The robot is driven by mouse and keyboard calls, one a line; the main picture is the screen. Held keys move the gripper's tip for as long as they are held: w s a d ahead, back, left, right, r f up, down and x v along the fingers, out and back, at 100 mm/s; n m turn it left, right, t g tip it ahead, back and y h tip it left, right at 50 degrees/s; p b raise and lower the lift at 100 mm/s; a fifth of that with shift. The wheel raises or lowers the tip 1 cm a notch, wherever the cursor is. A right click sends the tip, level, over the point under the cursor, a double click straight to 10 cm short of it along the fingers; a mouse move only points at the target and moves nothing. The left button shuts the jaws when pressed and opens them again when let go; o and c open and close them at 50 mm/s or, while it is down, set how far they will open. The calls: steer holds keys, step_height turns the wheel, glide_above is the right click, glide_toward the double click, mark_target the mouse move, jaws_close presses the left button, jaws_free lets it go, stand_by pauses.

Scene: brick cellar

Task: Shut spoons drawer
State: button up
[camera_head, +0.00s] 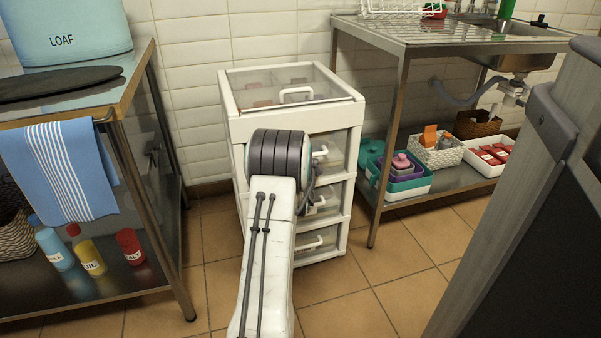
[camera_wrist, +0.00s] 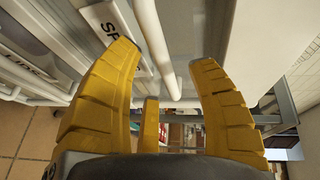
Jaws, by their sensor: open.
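A white drawer unit (camera_head: 239,116) with a clear top stands against the tiled wall, with several handled drawers on its front. In the wrist view, a drawer front carries a label (camera_wrist: 108,27) starting "SP", partly cut off, beside a white handle bar (camera_wrist: 152,42). My gripper (camera_wrist: 163,56) has its yellow fingers spread, one on each side of this bar. Contact with the bar cannot be told. In the head view my arm covers part of the drawer fronts and hides the fingers. How far the labelled drawer stands out is unclear.
A metal table with a blue towel (camera_head: 60,170) stands at the left. A steel sink table (camera_head: 385,100) stands close at the right, with tubs and baskets on its lower shelf. A grey cabinet (camera_head: 530,200) fills the right foreground. Tiled floor (camera_head: 390,280) shows between them.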

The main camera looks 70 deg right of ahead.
steer(key=v, duration=0.9)
steer(key=shift+a, duration=0.25)
steer(key=shift+r, duration=0.1)
stand_by(0.4)
steer(key=w+a+r+n+t+y+p, duration=0.5)
steer(key=w+a+r+n+p, duration=0.6)
steer(key=w+a+r+p, duration=0.6)
steer(key=w+a+r+n+y+p, duration=0.35)
steer(key=a+r+n+p, duration=0.2)
steer(key=a+r, duration=0.45)
steer(key=s+a+r+n+g+y+p, duration=0.1)
steer(key=s+a+r+n+y+p, duration=0.15)
steer(key=a+r+p, duration=0.35)
steer(key=s+a+r+n+g+y+p, duration=0.1)
steer(key=a+r+n+y+p, duration=0.2)
steer(key=a, duration=0.6)
steer(key=s+a+r+n+g+y+p, duration=0.1)
steer(key=s+a+r+n+g+p, duration=0.2)
steer(key=s+a+r+n+p, duration=0.6)
steer(key=s+a+n+p, duration=0.1)
steer(key=s+a, duration=0.1)
steer(key=shift+s+p, duration=0.4)
steer(key=shift+r, duration=0.15)
